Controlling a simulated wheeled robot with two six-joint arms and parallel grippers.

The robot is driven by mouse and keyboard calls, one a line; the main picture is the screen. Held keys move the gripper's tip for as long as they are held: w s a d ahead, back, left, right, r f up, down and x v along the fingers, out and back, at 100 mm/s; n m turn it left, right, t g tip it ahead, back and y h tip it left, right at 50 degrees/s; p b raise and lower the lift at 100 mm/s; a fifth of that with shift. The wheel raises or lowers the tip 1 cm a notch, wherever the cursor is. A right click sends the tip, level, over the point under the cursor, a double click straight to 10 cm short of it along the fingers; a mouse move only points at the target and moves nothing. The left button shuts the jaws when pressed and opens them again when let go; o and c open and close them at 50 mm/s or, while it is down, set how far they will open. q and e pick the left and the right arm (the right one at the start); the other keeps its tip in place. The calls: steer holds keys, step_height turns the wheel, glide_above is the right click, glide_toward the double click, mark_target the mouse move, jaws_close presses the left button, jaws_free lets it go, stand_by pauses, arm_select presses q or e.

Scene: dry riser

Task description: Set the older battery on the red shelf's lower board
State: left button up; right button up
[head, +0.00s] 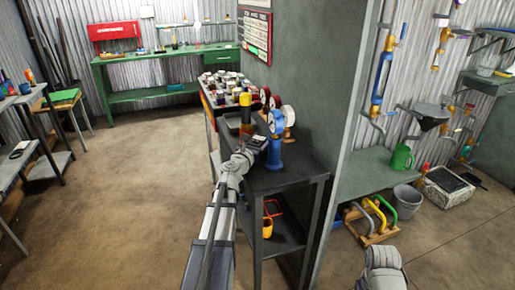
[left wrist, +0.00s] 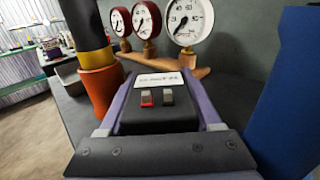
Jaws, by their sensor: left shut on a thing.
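My left gripper (head: 254,146) reaches over the dark bench on the near side of the grey partition. In the left wrist view its two purple-grey fingers (left wrist: 160,98) are shut on a black battery (left wrist: 150,121). The battery has a white label, too small to read, and one red and one grey terminal. I cannot tell whether it is the older one. A red wall unit (head: 115,30) hangs above the green bench at the back left; I cannot tell whether it is the red shelf. My right gripper is out of view.
Pressure gauges (head: 287,115) stand just beyond the gripper, with a blue fitting (head: 275,152) to its right and a yellow-topped cylinder (head: 246,100) to its left. The dark bench (head: 290,177) has a lower board. A crowded rack stands behind.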

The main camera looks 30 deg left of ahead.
arm_select(q)
jaws_close()
steer(key=shift+r, duration=0.2)
stand_by(0.6)
step_height(320, 180, up, 18)
steer(key=p, duration=1.8)
steer(key=shift+f, duration=0.15)
